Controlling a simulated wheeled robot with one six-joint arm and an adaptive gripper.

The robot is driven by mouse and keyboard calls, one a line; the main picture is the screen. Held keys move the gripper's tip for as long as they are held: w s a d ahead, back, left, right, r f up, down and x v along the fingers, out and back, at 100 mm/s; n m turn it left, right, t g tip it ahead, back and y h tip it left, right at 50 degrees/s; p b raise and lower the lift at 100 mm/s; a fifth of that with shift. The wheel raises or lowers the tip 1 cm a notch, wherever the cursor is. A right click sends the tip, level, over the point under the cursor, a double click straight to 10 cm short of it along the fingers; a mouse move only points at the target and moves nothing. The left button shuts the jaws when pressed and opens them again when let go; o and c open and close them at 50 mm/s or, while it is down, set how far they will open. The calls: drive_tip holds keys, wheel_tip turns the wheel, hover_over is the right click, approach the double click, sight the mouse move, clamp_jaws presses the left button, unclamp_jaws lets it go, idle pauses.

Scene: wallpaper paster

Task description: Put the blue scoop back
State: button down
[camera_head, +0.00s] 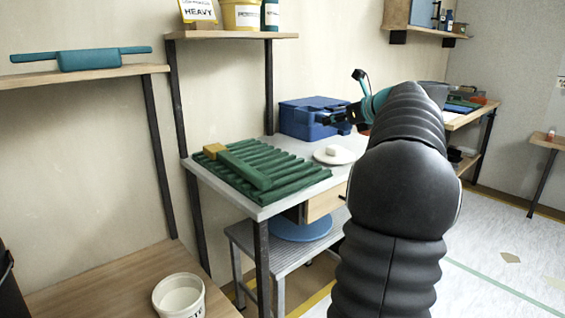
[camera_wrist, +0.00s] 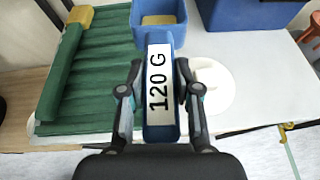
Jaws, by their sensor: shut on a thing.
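The blue scoop (camera_wrist: 158,36) is in my gripper (camera_wrist: 157,92) in the wrist view. The scoop is over the grey-white table (camera_wrist: 262,72). In the head view my gripper (camera_head: 336,117) is above the table, in front of or beside a blue case (camera_head: 298,118). The scoop is hard to make out there.
A green ribbed tray (camera_head: 285,172) with a green bar and yellow block lies left on the table. A round white dish (camera_head: 334,156) with a small white piece stands near the right edge. Shelves (camera_head: 228,35) line the wall. A white tub (camera_head: 178,297) stands on a lower wooden surface.

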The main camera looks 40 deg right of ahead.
drive_tip(key=shift+w+a+f, duration=0.1)
drive_tip(key=shift+w+a, duration=0.25)
drive_tip(key=shift+a, duration=0.1)
drive_tip(key=b, duration=0.2)
hover_over(290, 167)
wheel_tip(290, 167, down, 7)
drive_tip(key=shift+w+d+r, duration=0.1)
drive_tip(key=shift+f, duration=1.8)
drive_tip(key=shift+f+b, duration=0.2)
drive_tip(key=shift+b, duration=0.1)
drive_tip(key=c, duration=0.8)
unclamp_jaws()
drive_tip(key=shift+f+b, duration=0.1)
drive_tip(key=shift+b, duration=0.35)
drive_tip(key=shift+p+v, duration=0.5)
drive_tip(key=shift+v, duration=6.5)
